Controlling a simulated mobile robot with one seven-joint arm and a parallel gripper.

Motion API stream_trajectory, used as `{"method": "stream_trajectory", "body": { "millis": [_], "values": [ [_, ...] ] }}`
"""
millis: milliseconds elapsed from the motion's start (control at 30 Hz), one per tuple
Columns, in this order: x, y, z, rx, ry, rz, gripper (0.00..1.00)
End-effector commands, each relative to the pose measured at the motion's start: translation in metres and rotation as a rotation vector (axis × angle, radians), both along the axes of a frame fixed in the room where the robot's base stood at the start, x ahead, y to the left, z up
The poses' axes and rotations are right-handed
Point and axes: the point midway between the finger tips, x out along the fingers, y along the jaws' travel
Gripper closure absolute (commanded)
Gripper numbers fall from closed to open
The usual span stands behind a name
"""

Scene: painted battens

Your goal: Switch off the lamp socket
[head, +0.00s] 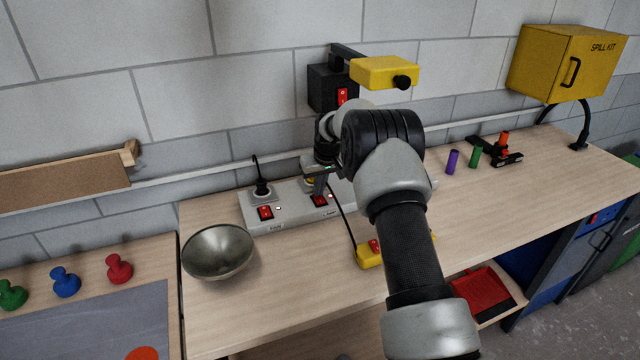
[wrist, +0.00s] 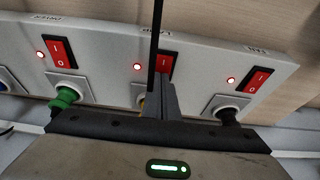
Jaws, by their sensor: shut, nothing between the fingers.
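A light grey socket strip (head: 285,217) lies on the bench by the wall. In the wrist view its middle socket, with a partly hidden label that seems to read LAMP, has a red rocker switch (wrist: 166,63) and a lit red light (wrist: 137,67). A yellow plug (wrist: 142,101) sits in this socket, mostly hidden by my fingers. My gripper (head: 320,186) is shut and empty over the strip's middle. In the wrist view its fingertips (wrist: 161,86) are close to the lamp switch and cover part of it; I cannot tell whether they touch.
Neighbouring red switches (wrist: 60,52) and (wrist: 257,80) have lit lights beside them. A green plug (wrist: 66,97) and a black plug (head: 262,189) flank the lamp socket. A metal bowl (head: 218,252) stands front left. A yellow wall lamp-like box (head: 385,71) juts out above.

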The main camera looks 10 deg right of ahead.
Motion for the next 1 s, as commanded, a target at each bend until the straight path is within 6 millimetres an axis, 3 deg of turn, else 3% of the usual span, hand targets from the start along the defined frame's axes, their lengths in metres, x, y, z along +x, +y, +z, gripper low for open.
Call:
{"method": "stream_trajectory", "body": {
  "millis": [267,400,633,1000],
  "values": [
    [0.0,0.0,-0.001,0.0,0.0,0.0,1.0],
    [0.001,0.0,-0.011,0.0,-0.001,0.0,1.0],
    [0.0,0.0,-0.007,0.0,0.002,0.0,1.0],
    [-0.017,-0.004,-0.009,-0.001,0.009,-0.001,1.0]
  ]
}}
